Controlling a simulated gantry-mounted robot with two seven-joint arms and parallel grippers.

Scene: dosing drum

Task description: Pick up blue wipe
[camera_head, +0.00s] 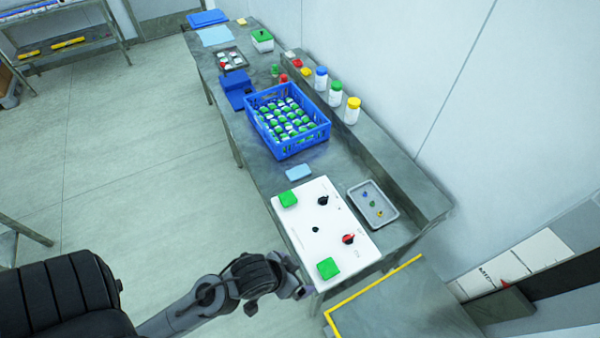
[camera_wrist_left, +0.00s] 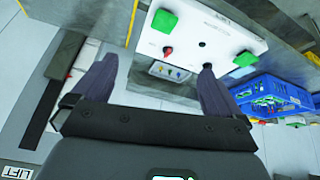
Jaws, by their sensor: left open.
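A small light blue wipe (camera_head: 298,172) lies flat on the metal bench, between the blue crate and the white control panel. My left gripper (camera_head: 302,291) is near the front end of the panel, well short of the wipe. It is open and empty, with its two fingers spread apart in the left wrist view (camera_wrist_left: 155,78). My right gripper is in neither view.
The blue crate (camera_head: 312,139) holds several green-and-white items. The white panel (camera_head: 311,212) has green pads and knobs. A grey tray (camera_head: 389,214) sits beside it. Several bottles (camera_head: 336,88) line the back shelf. A larger light blue sheet (camera_head: 215,36) lies at the far end.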

